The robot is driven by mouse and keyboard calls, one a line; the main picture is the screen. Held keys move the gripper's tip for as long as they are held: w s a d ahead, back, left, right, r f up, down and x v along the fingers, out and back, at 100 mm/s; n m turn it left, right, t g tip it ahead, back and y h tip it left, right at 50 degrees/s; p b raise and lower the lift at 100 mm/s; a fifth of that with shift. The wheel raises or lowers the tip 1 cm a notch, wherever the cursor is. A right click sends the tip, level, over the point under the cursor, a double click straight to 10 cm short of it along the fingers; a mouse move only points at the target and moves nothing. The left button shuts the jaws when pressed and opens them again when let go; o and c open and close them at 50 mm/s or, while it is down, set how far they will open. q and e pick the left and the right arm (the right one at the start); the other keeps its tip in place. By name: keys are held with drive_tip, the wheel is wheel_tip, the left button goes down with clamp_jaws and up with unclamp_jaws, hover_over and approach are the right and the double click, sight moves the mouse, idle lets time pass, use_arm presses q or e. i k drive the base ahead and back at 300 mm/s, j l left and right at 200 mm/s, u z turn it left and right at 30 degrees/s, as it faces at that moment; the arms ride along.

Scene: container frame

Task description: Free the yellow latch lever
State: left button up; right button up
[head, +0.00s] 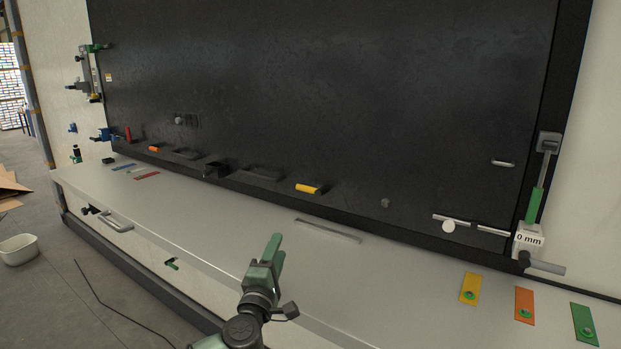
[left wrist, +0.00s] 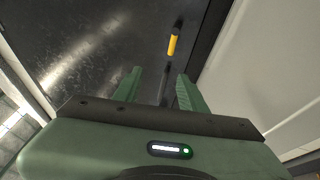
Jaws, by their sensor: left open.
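The yellow latch lever (head: 308,188) is a short yellow grip with a dark end, low on the large black panel (head: 330,90), just above the pale ledge (head: 215,215). It also shows in the left wrist view (left wrist: 172,45), beyond my fingertips. My left gripper (head: 273,247) is green, open and empty, in front of the ledge and below the lever in the head view. It is apart from the lever; the left wrist view shows its two spread fingers (left wrist: 159,84). How the lever is held at its dark end is too small to tell. My right gripper is not in view.
An orange grip (head: 154,149) and a red grip (head: 128,134) sit farther left along the panel. A green-sleeved rod with a "0 mm" label (head: 529,240) stands at the right. Yellow, orange and green plates lie on the ledge's right end. The middle ledge is mostly clear.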

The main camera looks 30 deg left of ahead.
sight(320, 192)
drive_tip(key=i+j, duration=0.2)
drive_tip(key=i, duration=0.25)
drive_tip(key=i+j, duration=0.25)
drive_tip(key=i, duration=0.15)
